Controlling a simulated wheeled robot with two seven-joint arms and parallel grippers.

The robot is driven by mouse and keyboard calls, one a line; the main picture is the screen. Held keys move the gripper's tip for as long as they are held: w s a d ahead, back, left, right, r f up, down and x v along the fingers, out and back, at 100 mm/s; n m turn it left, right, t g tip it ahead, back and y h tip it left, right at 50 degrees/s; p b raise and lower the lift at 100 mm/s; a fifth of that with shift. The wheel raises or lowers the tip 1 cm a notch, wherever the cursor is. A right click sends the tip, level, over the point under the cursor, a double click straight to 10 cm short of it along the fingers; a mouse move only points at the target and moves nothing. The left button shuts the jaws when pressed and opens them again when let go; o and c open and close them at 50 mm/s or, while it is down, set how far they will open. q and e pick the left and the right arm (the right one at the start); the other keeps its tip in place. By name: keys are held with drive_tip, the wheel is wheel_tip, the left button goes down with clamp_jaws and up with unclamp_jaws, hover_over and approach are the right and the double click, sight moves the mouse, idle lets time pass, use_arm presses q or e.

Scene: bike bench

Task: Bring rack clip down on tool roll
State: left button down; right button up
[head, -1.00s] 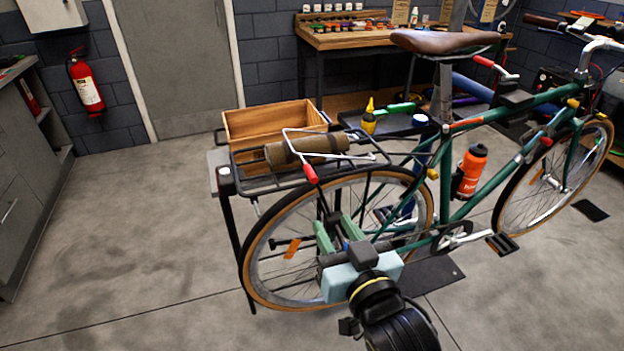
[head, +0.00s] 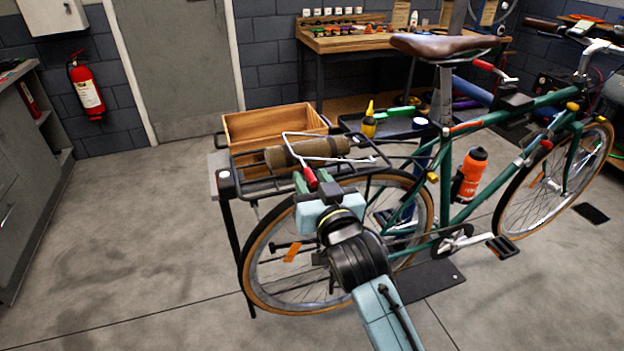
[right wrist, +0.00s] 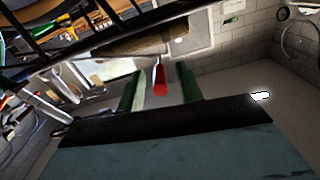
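The tool roll (head: 325,147), brown with a darker strap, lies across the black rear rack (head: 255,187) of the green bicycle. The rack clip (head: 350,159) is a bent silver wire with a red grip. Its wire crosses the roll in the head view; I cannot tell whether it touches it. My right gripper (head: 313,181) is at the red grip, in front of the rack. In the right wrist view, the red grip (right wrist: 160,78) is between the green fingers, with gaps on both sides, so the gripper is open. My left gripper is out of view.
An open wooden crate (head: 270,122) stands just behind the roll. A tray (head: 395,128) with a yellow bottle is to its right. Bare floor (head: 130,240) lies to the left.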

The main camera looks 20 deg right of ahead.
drive_tip(key=shift+w, duration=0.25)
clamp_jaws()
drive_tip(key=shift+m, duration=0.7)
drive_tip(key=r+p, duration=0.1)
drive_tip(key=p, duration=0.1)
drive_tip(key=d+r+p, duration=0.1)
drive_tip(key=r+p, duration=0.2)
drive_tip(key=p, duration=0.1)
drive_tip(key=shift+d+r, duration=0.15)
drive_tip(key=shift+d, duration=0.25)
